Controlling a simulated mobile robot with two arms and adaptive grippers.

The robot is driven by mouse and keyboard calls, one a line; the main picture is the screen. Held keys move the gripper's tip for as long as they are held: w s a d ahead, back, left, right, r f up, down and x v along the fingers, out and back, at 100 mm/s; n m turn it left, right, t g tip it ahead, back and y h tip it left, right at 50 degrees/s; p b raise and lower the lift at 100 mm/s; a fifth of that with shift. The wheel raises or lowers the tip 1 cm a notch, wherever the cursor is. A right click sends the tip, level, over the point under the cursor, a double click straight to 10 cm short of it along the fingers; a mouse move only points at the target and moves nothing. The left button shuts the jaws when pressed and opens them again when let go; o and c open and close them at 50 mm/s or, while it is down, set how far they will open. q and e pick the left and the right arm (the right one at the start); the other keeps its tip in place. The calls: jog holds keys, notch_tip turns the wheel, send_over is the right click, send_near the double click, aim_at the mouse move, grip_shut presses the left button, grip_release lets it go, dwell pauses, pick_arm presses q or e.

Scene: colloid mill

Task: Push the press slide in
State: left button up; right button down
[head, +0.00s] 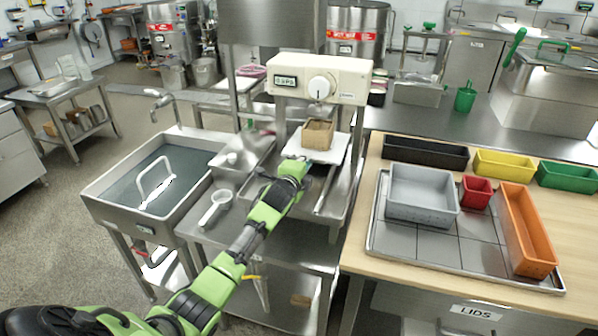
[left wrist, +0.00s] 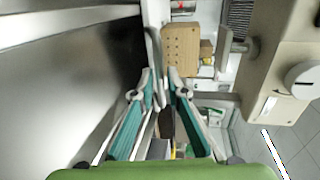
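The press (head: 318,80) is a cream-coloured head with a dial and a small display, standing over a steel bench. Below it a white plate (head: 337,153), probably the press slide, carries a wooden mould box (head: 317,134). The box also shows in the left wrist view (left wrist: 180,46), with holes in its face. My left gripper (head: 304,166) is at the plate's front left edge, just short of the box. In the left wrist view its fingertips (left wrist: 161,73) lie close together with a narrow metal strip between them; whether they grip it is unclear. My right gripper is out of view.
A sink (head: 100,193) and a steel tray (head: 262,150) with a white scoop (head: 215,208) nearby are to the left. A wooden table (head: 372,205) at the right holds a grey bin (head: 421,212), a red bin and an orange bin (head: 527,235).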

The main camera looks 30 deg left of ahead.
pick_arm(q)
jog(key=v, duration=0.9)
jog(key=shift+s+r, duration=0.15)
jog(key=shift+s, duration=0.15)
